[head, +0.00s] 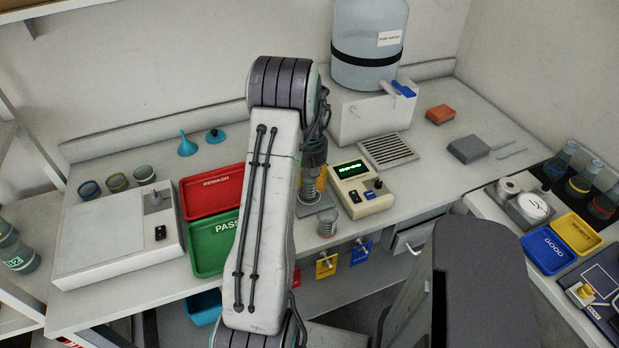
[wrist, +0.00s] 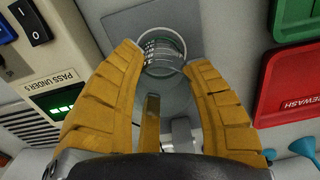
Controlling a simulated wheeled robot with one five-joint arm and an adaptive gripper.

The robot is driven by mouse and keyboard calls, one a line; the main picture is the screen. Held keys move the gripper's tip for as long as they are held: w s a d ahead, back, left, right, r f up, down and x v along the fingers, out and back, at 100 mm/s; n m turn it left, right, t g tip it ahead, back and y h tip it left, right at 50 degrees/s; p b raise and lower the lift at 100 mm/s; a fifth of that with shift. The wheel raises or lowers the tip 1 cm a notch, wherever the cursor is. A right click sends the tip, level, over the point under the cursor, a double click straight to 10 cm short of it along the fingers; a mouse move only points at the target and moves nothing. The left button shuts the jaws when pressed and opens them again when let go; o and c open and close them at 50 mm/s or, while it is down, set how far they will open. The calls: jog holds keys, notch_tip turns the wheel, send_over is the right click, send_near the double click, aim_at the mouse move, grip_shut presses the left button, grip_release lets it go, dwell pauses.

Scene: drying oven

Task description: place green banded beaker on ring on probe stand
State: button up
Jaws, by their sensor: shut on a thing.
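My gripper (wrist: 165,68) points down with its yellow fingers closed on the sides of a clear glass beaker (wrist: 162,45) with pale markings. In the head view my arm partly covers this beaker (head: 311,197); its band colour cannot be made out. The beaker is above or on a flat grey plate (wrist: 118,22), which looks like the probe stand's base; contact is unclear. A grey upright part (wrist: 181,135) shows between the fingers and may belong to the stand.
A meter (head: 361,189) stands right of my gripper, green (head: 208,258) and red (head: 205,184) trays left. Another beaker (head: 326,223) stands near the front edge. Several beakers stand behind a white flat device (head: 110,240). A water jug (head: 367,50) is at the back.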

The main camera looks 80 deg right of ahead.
jog(key=shift+f, duration=0.3)
jog(key=shift+f, duration=0.1)
jog(key=o, duration=1.2)
jog(key=shift+c, duration=0.2)
